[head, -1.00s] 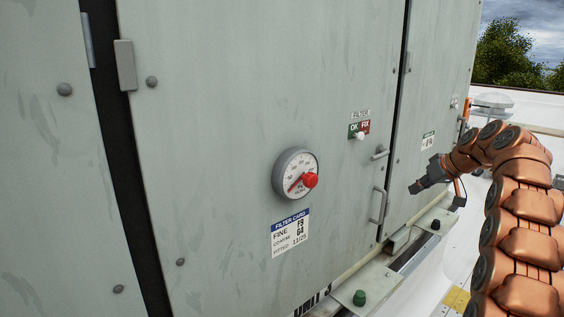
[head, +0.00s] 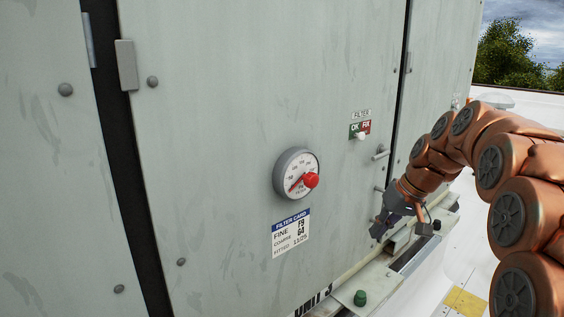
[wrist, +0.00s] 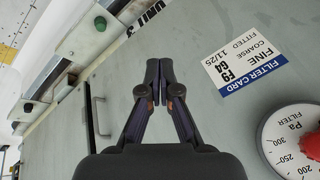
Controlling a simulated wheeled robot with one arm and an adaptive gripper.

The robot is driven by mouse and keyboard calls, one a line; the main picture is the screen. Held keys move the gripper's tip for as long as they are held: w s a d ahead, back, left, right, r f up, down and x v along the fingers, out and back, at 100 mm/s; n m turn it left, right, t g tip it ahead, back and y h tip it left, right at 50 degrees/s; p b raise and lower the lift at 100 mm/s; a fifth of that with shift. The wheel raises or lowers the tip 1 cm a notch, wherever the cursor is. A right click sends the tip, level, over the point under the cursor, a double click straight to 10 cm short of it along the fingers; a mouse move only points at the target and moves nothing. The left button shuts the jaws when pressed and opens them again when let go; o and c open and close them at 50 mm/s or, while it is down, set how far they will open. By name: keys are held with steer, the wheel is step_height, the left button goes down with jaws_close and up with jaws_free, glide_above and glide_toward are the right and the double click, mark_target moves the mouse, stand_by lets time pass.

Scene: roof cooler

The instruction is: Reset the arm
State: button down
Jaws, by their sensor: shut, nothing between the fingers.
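My gripper (head: 379,229) is shut and empty in the head view, at the lower right in front of the cabinet door. Its arm is bent and reaches in from the right edge. In the wrist view my gripper (wrist: 153,68) shows its two fingers together at the tips, with nothing between them. In the head view the gripper and wrist hide most of the door's lower handle (head: 379,188).
The grey cabinet (head: 230,100) carries a round gauge (head: 297,174) with a red knob, a filter card (head: 291,234) and a FILTER switch (head: 360,131). A base rail (head: 375,280) with a green knob (head: 360,298) runs below. White roof lies to the right.

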steer(key=s+a+f+g+h, duration=0.1)
steer(key=s+f, duration=0.3)
steer(key=s, duration=0.9)
steer(key=s+a+f+m+g+h, duration=0.1)
steer(key=s+f, duration=0.3)
steer(key=s, duration=0.9)
steer(key=s+a+f+g+h, duration=0.2)
steer(key=s+f, duration=0.3)
steer(key=s, duration=0.7)
steer(key=shift+s+g, duration=0.4)
steer(key=c, duration=1.9)
jaws_free()
steer(key=shift+a, duration=0.1)
